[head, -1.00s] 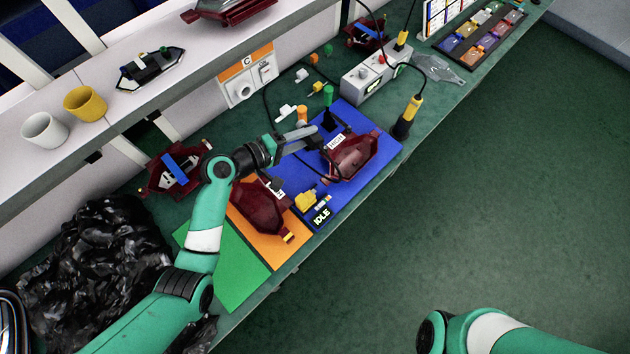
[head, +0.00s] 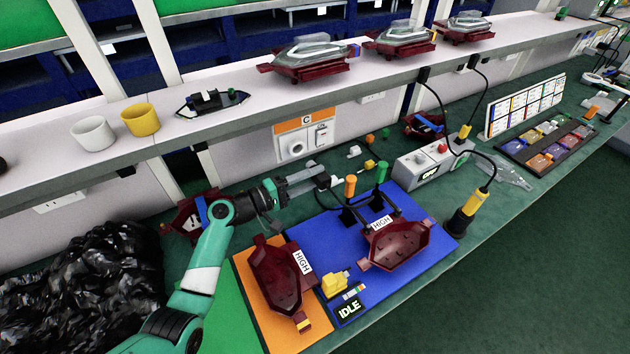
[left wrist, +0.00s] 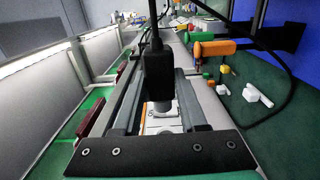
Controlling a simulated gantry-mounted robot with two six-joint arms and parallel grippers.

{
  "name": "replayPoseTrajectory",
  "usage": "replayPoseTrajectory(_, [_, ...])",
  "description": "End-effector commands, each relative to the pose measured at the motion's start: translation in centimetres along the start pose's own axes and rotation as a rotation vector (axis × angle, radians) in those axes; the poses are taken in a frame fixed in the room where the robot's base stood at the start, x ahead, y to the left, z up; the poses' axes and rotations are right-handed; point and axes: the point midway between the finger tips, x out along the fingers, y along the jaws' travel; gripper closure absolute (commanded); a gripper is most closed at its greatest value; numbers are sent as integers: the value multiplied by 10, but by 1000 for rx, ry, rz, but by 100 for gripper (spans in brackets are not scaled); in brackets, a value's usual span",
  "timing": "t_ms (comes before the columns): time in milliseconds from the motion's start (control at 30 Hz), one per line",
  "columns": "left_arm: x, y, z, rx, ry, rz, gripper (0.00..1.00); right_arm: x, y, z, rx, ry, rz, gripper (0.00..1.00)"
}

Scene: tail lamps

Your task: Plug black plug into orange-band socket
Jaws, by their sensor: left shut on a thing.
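My left gripper (head: 322,178) is over the bench behind the blue mat, near the orange-topped post. In the left wrist view its two fingers (left wrist: 155,105) are closed on the sides of the black plug (left wrist: 157,72), whose cable runs upward. The plug's grey front end shows below its black body. The orange-band socket (head: 296,149) is a round white outlet on a wall panel marked C, under the shelf. The gripper is in front of this panel and apart from it in the head view. My right gripper is out of view.
A blue mat (head: 405,200) carries an open dark red lamp housing (head: 395,245), two posts and a yellow connector (head: 335,283). A grey power box (head: 425,168) stands to the right. Small loose parts lie below the panel. The shelf (head: 200,128) overhangs the bench back.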

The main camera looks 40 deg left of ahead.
Motion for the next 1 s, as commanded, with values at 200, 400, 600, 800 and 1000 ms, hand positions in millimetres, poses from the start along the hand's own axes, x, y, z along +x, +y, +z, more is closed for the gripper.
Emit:
replayPoseTrajectory(200, [0,-5,-26,3,3,1,100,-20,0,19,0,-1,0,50])
replayPoseTrajectory(400, [0,-3,-44,1,1,-1,100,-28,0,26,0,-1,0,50])
replayPoseTrajectory(600, [0,-1,-50,1,1,0,100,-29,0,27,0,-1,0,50])
replayPoseTrajectory(800, [0,0,-50,1,0,-1,100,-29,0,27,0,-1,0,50])
replayPoseTrajectory(1000, [0,-1,-50,1,0,-1,100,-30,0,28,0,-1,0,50])
